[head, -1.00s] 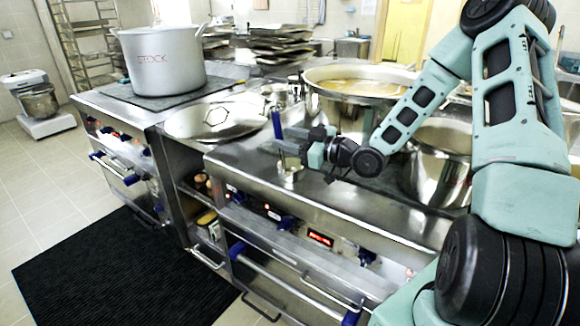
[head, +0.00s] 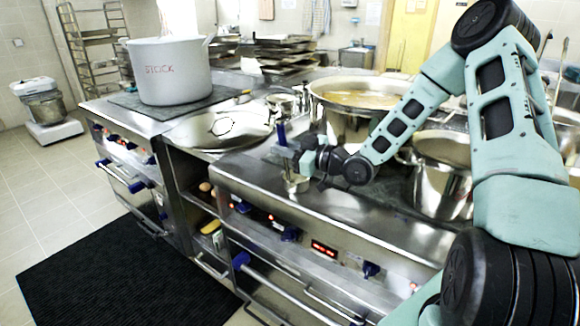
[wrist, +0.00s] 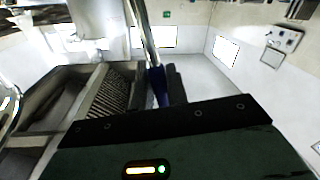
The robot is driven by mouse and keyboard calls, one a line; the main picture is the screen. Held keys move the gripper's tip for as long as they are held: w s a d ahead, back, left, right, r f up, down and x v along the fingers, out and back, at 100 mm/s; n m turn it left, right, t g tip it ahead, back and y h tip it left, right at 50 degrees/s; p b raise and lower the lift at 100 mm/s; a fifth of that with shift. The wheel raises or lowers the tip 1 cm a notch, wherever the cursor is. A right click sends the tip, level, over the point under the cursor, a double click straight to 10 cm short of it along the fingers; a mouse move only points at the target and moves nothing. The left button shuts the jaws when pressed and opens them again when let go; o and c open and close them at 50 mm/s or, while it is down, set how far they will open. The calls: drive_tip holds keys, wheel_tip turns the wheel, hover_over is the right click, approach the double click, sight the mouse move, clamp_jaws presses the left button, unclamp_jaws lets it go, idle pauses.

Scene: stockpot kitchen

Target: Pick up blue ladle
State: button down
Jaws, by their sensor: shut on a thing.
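The blue ladle has a blue handle (head: 282,134) that sticks up above my gripper in the head view. A metal cup-like part (head: 296,184), likely its bowl, shows below the fingers near the counter's front edge. I cannot tell whether it touches the counter. My gripper (head: 285,153) is shut on the ladle's handle. In the wrist view the blue handle (wrist: 158,86) is between the dark fingers (wrist: 157,92), and its metal stem (wrist: 143,30) runs to the top edge.
A large open pot (head: 335,119) stands right behind my gripper, and another metal pot (head: 440,185) stands to the right. A round lid (head: 215,131) lies to the left. The STOCK pot (head: 170,75) stands at the back left. Floor is free around the black mat (head: 120,275).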

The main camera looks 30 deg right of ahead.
drive_tip(key=shift+r, duration=0.2)
wheel_tip(320, 180, up, 10)
drive_tip(key=shift+f, duration=0.15)
idle(0.7)
